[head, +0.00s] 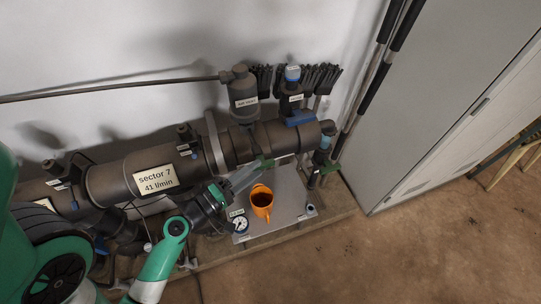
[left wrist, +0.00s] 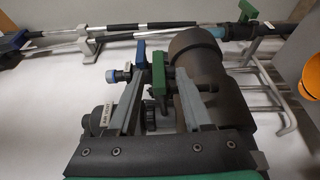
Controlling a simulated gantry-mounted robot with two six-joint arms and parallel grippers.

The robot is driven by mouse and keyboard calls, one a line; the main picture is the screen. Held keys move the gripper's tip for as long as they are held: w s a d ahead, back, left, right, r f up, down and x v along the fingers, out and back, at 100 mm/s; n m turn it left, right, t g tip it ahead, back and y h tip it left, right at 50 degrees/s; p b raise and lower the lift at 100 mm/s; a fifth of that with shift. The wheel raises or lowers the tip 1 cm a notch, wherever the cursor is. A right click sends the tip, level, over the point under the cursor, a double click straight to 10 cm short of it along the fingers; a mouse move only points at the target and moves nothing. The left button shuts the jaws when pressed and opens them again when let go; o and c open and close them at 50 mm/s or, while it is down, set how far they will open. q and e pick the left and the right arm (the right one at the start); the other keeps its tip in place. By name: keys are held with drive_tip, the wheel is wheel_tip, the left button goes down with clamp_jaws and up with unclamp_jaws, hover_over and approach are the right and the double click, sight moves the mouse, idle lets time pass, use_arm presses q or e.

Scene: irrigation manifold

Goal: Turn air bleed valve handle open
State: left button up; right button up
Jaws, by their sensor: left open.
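A dark upright valve with a pale blue cap (head: 292,73) stands on top of the main pipe, right of the air vent (head: 245,98). Its label is too small to read, so I cannot tell if it is the air bleed valve. A blue handle (head: 300,118) is at its foot; it also shows in the left wrist view (left wrist: 140,53). My left gripper (head: 259,169) is open in front of the pipe, below and left of the blue handle. In the left wrist view a green handle (left wrist: 159,74) appears between or just beyond its fingertips. Contact cannot be told. My right gripper is not in view.
The main pipe (head: 112,183) runs along the wall. Another green handle (head: 330,168) is at the pipe's right end. A grey cabinet (head: 425,110) stands right.

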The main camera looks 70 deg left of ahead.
sight(268, 161)
use_arm(q)
drive_tip(key=p+x, duration=0.1)
drive_tip(key=x, duration=0.5)
drive_tip(key=shift+w, duration=0.35)
drive_tip(key=shift+c, duration=0.2)
clamp_jaws()
